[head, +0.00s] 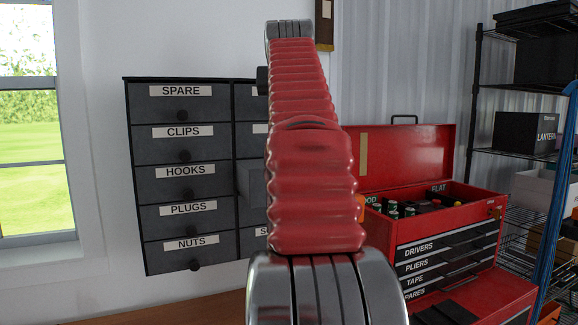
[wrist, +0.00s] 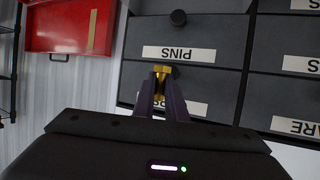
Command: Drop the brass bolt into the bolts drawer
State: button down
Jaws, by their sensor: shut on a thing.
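My gripper (wrist: 163,82) is shut on the brass bolt (wrist: 161,70), whose yellow end shows between the fingertips in the wrist view. That view is upside down. The bolt is in front of the drawer cabinet (wrist: 250,60), by the PINS drawer (wrist: 230,40). In the head view my red arm hides the gripper, the bolt and much of the cabinet's right column. One drawer there (head: 251,181) sticks out, level with HOOKS, its label hidden. No bolts label can be read in either view.
The cabinet's left column (head: 182,131) shows SPARE, CLIPS, HOOKS, PLUGS and NUTS, all shut. An open red toolbox (head: 405,148) stands right of the cabinet, also in the wrist view (wrist: 70,25). A wire shelf (head: 500,153) is at far right, a window (head: 30,130) at left.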

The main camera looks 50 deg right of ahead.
notch_tip(320, 180, down, 11)
jog(key=shift+s+f, duration=0.15)
dwell(0.6)
jog(key=shift+f, duration=1.9)
jog(key=shift+f, duration=0.5)
